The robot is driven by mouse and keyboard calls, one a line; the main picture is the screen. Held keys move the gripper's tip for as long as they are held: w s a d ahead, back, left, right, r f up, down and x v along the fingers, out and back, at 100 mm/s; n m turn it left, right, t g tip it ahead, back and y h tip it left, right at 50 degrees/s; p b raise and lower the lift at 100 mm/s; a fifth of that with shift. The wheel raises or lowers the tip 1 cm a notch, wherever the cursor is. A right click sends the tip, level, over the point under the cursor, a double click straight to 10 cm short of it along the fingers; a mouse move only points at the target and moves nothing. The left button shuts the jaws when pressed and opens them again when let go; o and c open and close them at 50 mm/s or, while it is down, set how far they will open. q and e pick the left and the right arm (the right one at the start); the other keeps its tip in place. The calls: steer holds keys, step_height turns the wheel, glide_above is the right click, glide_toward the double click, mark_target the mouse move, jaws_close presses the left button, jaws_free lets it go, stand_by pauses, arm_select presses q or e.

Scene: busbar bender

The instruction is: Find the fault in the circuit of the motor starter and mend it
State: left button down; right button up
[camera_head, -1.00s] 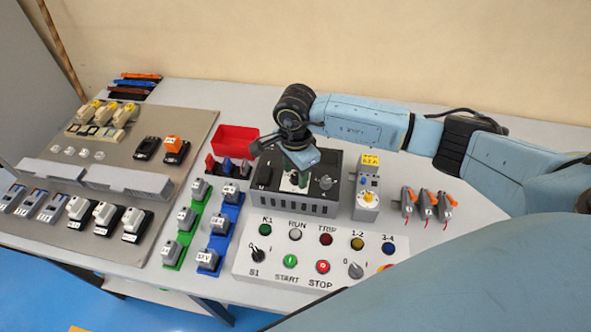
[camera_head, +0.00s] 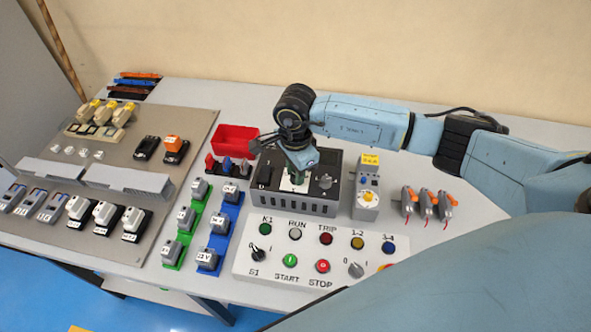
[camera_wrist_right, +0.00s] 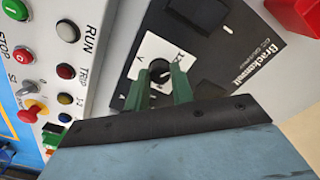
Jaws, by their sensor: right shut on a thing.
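My right gripper (camera_head: 299,176) reaches down onto the top of the dark grey device box (camera_head: 290,207). In the right wrist view its green fingers (camera_wrist_right: 168,88) are shut on a small black knob (camera_wrist_right: 159,70) on a white dial plate (camera_wrist_right: 150,52). The box bears the name "Brackenwell". The control panel (camera_head: 312,250) in front has lamps K1, RUN, TRIP, 1-2 and 3-4, selector S1, a green START button (camera_head: 289,260) and a red STOP button (camera_head: 322,265). No lamp looks clearly lit. My left gripper is not in view.
On the left, a grey board (camera_head: 120,165) carries breakers, relays and ducts. Green (camera_head: 183,237) and blue (camera_head: 219,239) terminal rows stand beside it. A red bin (camera_head: 236,139) is behind. A yellow-labelled tester (camera_head: 367,190) and several orange-tipped clips (camera_head: 427,203) lie right of the box.

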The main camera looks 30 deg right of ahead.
steer(key=m+b, duration=0.1)
steer(key=m, duration=0.4)
steer(key=shift+m, duration=0.4)
steer(key=m, duration=0.5)
steer(key=shift+r+m, duration=0.1)
steer(key=shift+m, duration=0.2)
steer(key=o, duration=1)
step_height(320, 180, up, 13)
steer(key=shift+r, duration=0.15)
stand_by(0.3)
